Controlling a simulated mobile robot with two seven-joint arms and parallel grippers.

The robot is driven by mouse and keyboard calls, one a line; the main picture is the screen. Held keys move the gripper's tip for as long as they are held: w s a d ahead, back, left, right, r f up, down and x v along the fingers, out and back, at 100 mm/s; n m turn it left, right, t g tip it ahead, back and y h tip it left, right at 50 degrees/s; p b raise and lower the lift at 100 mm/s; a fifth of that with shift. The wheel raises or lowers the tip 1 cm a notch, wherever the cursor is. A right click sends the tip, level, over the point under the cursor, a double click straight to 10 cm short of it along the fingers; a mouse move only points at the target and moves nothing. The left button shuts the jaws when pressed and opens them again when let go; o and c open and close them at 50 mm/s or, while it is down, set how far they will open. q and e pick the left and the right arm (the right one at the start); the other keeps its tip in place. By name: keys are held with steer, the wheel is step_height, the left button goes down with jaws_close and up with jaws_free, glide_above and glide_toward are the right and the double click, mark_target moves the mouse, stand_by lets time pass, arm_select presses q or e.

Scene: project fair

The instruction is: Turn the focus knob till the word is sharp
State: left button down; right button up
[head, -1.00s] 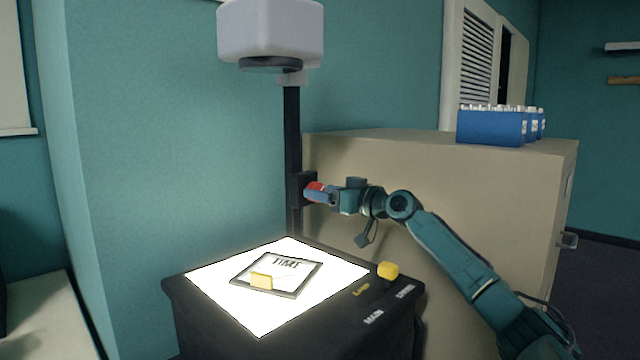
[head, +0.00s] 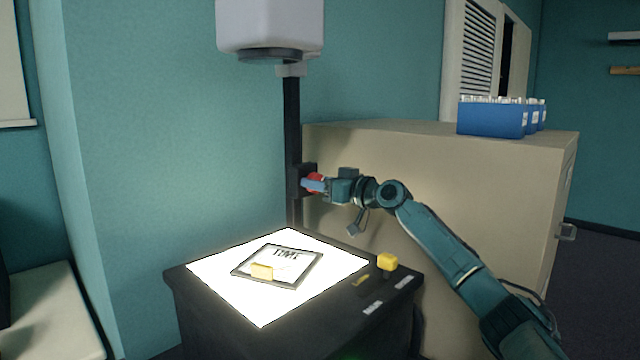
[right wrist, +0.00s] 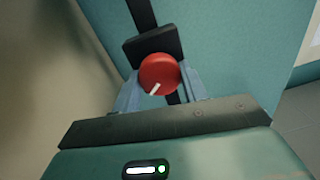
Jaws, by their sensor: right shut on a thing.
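The overhead projector has a glowing stage (head: 225,275), a dark post (head: 291,130) and a pale head (head: 270,25). A framed slide (head: 300,277) lies on the stage with the word TIME in dark letters and a yellow tab (head: 262,271). The red focus knob (head: 314,180) sits on a black block on the post. It also shows in the right wrist view (right wrist: 160,74), with a white mark pointing down and left. My right gripper (head: 314,184) is shut on the knob, one finger on each side (right wrist: 160,85). The projected word is not in view. My left gripper is not in view.
A yellow lamp knob (head: 387,262) sits on the projector's front right corner, near small labels. A large beige cabinet (head: 430,180) stands behind my right arm, with blue bottle crates (head: 492,122) on top. A pale bench (head: 45,312) is at the left.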

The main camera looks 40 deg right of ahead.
steer(key=shift+c, duration=0.8)
steer(key=m, duration=0.5)
steer(key=shift+d+m, duration=0.1)
steer(key=shift+m, duration=0.3)
steer(key=o, duration=1)
steer(key=shift+s+f, duration=0.1)
steer(key=shift+s, duration=0.05)
